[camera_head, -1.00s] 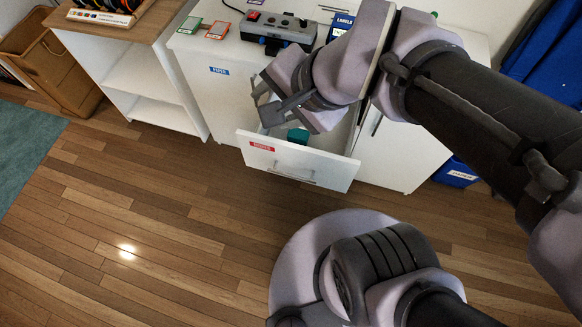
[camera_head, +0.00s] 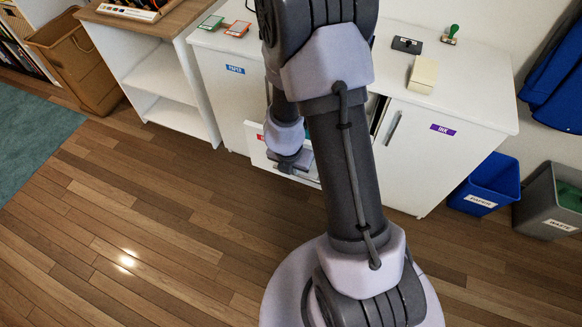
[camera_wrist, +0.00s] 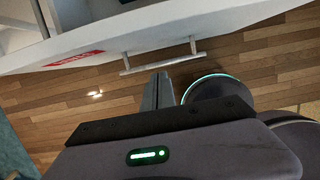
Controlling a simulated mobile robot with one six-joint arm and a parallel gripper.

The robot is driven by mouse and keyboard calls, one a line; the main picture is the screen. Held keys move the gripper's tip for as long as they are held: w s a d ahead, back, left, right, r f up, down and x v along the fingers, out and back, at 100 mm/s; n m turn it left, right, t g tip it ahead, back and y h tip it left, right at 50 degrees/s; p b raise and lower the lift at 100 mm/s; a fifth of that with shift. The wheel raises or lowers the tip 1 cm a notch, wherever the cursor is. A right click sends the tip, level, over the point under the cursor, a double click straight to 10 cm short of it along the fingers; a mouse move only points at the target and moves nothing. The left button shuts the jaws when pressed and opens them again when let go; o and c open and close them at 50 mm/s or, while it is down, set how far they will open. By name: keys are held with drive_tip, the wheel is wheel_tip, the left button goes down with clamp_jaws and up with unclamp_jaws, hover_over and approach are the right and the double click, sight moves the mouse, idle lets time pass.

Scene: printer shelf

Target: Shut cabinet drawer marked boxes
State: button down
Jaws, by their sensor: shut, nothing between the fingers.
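The white drawer (camera_head: 254,141) with a red label stands pulled out from the white cabinet (camera_head: 440,165). My arm hides much of it in the head view. In the wrist view the drawer front (camera_wrist: 220,28) crosses the top, with its red label (camera_wrist: 75,58) at left and bar handle (camera_wrist: 163,57) near the middle. Part of the open inside shows at upper left. My gripper (camera_head: 297,160) is shut and empty, in front of the drawer front. In the wrist view its fingertips (camera_wrist: 157,77) lie just below the handle; I cannot tell whether they touch it.
A cabinet door marked ink (camera_head: 442,130) is at right of my arm. A blue bin (camera_head: 487,185) and a grey bin (camera_head: 548,205) stand right of the cabinet. An open white shelf (camera_head: 160,80) stands left. The wood floor (camera_head: 130,215) in front is clear.

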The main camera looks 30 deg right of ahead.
drive_tip(key=shift+w+d+f+p, duration=0.3)
drive_tip(key=shift+w+d+p, duration=0.35)
drive_tip(key=shift+d, duration=0.2)
drive_tip(key=shift+w+d+f+p, duration=0.25)
drive_tip(key=shift+w+d+p, duration=0.25)
drive_tip(key=shift+w+d, duration=0.25)
drive_tip(key=shift+d, duration=0.15)
